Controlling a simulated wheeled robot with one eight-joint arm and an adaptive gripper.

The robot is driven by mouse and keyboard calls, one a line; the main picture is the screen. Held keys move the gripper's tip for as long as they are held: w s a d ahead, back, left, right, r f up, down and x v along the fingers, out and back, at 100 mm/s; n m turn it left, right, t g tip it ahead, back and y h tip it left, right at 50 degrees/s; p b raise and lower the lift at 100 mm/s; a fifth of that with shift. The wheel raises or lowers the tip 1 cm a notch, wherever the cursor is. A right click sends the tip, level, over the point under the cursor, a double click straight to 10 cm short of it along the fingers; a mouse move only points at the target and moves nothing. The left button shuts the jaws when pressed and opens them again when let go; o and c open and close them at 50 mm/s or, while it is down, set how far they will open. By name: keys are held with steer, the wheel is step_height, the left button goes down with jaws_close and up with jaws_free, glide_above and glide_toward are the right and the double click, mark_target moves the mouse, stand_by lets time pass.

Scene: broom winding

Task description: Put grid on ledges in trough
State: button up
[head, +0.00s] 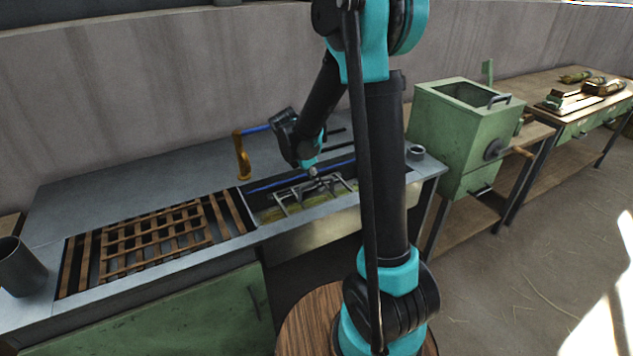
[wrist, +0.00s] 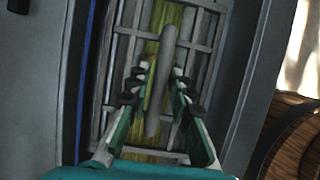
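The metal grid (head: 288,198) is a frame of thin grey bars. It lies in the trough (head: 250,202) at the middle of the bench, above yellowish material. The grid (wrist: 205,47) also fills the wrist view, with a raised grey handle bar (wrist: 168,45) along its middle. My gripper (head: 312,172) is low over the grid. In the wrist view, my gripper (wrist: 160,78) has one finger on each side of the handle bar, and narrow gaps seem to show, so it looks open. Whether the grid rests on the ledges is not clear.
A slatted wooden grate (head: 160,240) is set in the bench to the left, near a grey cup (head: 20,268). A green box machine (head: 455,130) is at right.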

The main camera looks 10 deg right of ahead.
steer(key=shift+o, duration=1.3)
steer(key=d+r+v, duration=0.1)
steer(key=d+v, duration=0.1)
steer(key=v, duration=1.6)
steer(key=shift+w+d+r, duration=0.15)
steer(key=shift+w+r, duration=0.1)
steer(key=shift+w, duration=0.1)
steer(key=s+d+f+m+t+y, duration=0.1)
steer(key=s+d+f+m, duration=0.3)
steer(key=s+f+m, duration=0.5)
steer(key=s+d+f+m+t+y, duration=0.1)
steer(key=s+d+f+m+y, duration=0.2)
steer(key=s+f+m, duration=0.6)
steer(key=s+d+m, duration=0.1)
steer(key=s+m, duration=0.1)
steer(key=m, duration=0.1)
steer(key=shift+s+d+m+t, duration=0.2)
steer(key=shift+s+m+t, duration=0.1)
steer(key=shift+t, duration=0.1)
